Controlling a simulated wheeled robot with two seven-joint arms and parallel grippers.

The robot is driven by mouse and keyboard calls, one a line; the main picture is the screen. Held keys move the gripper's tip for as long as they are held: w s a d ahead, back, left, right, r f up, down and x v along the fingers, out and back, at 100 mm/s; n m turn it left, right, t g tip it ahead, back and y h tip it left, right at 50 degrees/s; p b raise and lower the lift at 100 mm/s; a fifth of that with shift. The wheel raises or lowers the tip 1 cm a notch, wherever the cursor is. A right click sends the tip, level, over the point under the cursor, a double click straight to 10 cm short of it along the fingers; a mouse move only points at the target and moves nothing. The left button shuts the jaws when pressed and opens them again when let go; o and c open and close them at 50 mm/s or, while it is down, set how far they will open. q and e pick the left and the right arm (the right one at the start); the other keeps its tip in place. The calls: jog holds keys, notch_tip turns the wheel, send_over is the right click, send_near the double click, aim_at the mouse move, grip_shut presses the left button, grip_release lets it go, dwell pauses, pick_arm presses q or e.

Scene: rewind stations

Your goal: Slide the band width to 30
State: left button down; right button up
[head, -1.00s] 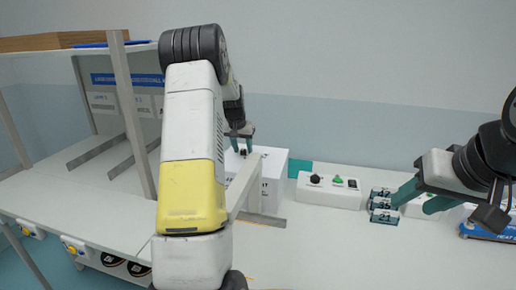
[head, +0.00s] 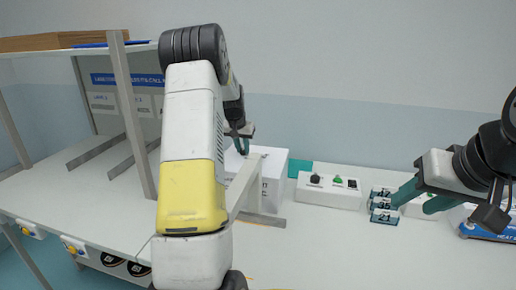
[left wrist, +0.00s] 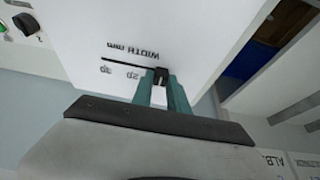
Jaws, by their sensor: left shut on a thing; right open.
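The white width box (head: 272,180) stands on the table behind my left arm. In the left wrist view its face (left wrist: 190,25) shows "WIDTH mm", a dark slot (left wrist: 125,64) and the marks 20 and 30, upside down. My left gripper (left wrist: 162,80) is shut on the black slider knob (left wrist: 163,72) at the slot's right end in that view. The knob is right of the 20 mark, with 30 further left. In the head view my left gripper (head: 242,145) is over the box top. My right gripper (head: 424,197) is open at the right.
Teal number blocks (head: 384,205) stand beside my right gripper. A white control box (head: 328,190) with a black knob and a green button stands left of them. A shelf frame (head: 132,120) rises at the left. A blue-and-white package (head: 485,228) lies at the far right.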

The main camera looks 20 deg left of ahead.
aim_at(267, 157)
dwell(0.7)
pick_arm(q)
jog(key=d, duration=0.9)
jog(key=shift+w+d, duration=0.25)
jog(key=c, duration=1.3)
grip_release()
jog(key=shift+d, duration=0.1)
jog(key=shift+s+r, duration=0.2)
jog(key=shift+r, duration=0.3)
jog(key=v, duration=0.6)
jog(key=shift+s+r, duration=0.15)
jog(key=shift+r, duration=0.15)
jog(key=shift+r, duration=0.1)
